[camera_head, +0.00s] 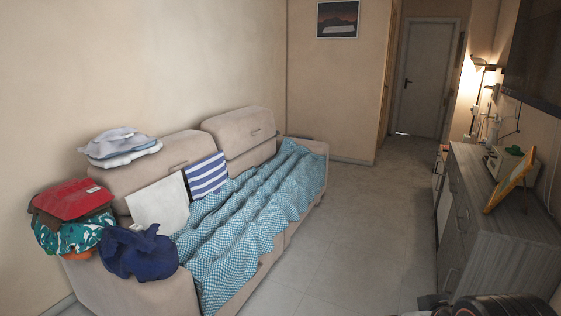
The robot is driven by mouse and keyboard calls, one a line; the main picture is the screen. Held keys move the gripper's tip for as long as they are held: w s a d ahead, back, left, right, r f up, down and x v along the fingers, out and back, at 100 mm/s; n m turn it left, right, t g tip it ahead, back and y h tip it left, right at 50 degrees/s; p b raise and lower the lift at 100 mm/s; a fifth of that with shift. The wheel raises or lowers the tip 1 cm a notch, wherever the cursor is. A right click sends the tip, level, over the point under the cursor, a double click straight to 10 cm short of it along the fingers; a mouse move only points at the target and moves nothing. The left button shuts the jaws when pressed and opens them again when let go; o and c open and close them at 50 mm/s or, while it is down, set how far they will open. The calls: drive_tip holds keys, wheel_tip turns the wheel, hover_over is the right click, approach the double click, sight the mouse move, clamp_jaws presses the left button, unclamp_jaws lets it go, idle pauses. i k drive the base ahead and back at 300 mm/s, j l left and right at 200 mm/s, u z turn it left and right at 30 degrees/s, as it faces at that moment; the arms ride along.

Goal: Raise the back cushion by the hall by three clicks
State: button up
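The beige sofa (142,291) stands along the left wall and has two back cushions. The back cushion by the hall (238,124) is the farther one; it stands upright, with a bare top and a small dark slot or handle on its front. The nearer back cushion (172,153) has folded clothes on top. I cannot tell either cushion's click position.
A blue checked blanket (245,220) covers the seat. A striped pillow (206,174), white pillow (160,204) and clothes piles (72,200) crowd the near end. The tiled floor (345,235) is clear between sofa and grey dresser (500,232), towards the hall door (427,80).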

sight(235, 132)
drive_tip(key=i, duration=4.2)
drive_tip(key=i+z, duration=0.15)
drive_tip(key=i, duration=0.35)
drive_tip(key=i+j+z, duration=0.15)
drive_tip(key=i, duration=0.35)
